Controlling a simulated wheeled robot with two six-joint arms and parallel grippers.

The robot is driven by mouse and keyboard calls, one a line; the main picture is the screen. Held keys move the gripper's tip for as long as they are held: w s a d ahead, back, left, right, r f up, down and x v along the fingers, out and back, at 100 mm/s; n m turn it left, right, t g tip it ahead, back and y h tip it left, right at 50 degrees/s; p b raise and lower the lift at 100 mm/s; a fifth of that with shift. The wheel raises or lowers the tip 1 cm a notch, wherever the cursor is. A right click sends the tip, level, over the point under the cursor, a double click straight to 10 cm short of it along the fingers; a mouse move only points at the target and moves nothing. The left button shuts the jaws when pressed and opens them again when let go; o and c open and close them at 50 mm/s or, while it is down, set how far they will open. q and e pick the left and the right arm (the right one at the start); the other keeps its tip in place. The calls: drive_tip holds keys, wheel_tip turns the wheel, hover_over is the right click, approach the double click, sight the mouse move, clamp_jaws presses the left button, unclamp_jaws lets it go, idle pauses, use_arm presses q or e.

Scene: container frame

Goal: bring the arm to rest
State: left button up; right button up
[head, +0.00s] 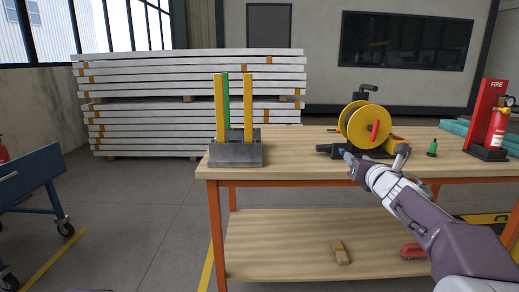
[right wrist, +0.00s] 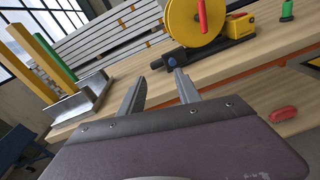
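My right arm (head: 435,220) reaches in from the lower right of the head view. Its gripper (head: 352,160) is at the front edge of the workbench, just in front of the yellow reel (head: 368,127). In the right wrist view the two fingers (right wrist: 158,88) are spread apart with nothing between them. The reel (right wrist: 197,24) and its dark base lie beyond the fingertips there; I cannot tell whether the fingertips touch the base. My left gripper is not in view.
The wooden workbench (head: 300,155) carries a grey holder (head: 235,154) with yellow and green upright bars, a green bottle (head: 432,148) and a fire extinguisher (head: 497,128) on a red stand. A lower shelf (head: 290,235) holds small items. A blue cart (head: 30,175) stands left.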

drive_tip(key=s+a+f+m+g+p, duration=0.1)
drive_tip(key=s+a+f+m+g, duration=0.15)
drive_tip(key=s+f+m, duration=0.35)
drive_tip(key=s+a+f+m+g+p, duration=0.1)
drive_tip(key=a+f+m+g, duration=0.15)
drive_tip(key=f, duration=0.55)
drive_tip(key=s+a+f+m+g, duration=0.25)
drive_tip(key=s+f+m, duration=0.2)
drive_tip(key=f, duration=0.25)
drive_tip(key=s+a+f+m+g, duration=0.1)
drive_tip(key=s+f+m+g, duration=0.3)
drive_tip(key=s+f+m, duration=0.5)
drive_tip(key=s+a+f+m+g, duration=0.2)
drive_tip(key=s+f+m+g, duration=0.3)
drive_tip(key=s+m, duration=0.75)
wheel_tip(320, 180, up, 38)
drive_tip(key=p, duration=3.8)
drive_tip(key=shift+d+f+n+t+y, duration=0.2)
drive_tip(key=shift+f+n+t+y, duration=0.05)
drive_tip(key=shift+n+t+y, duration=0.15)
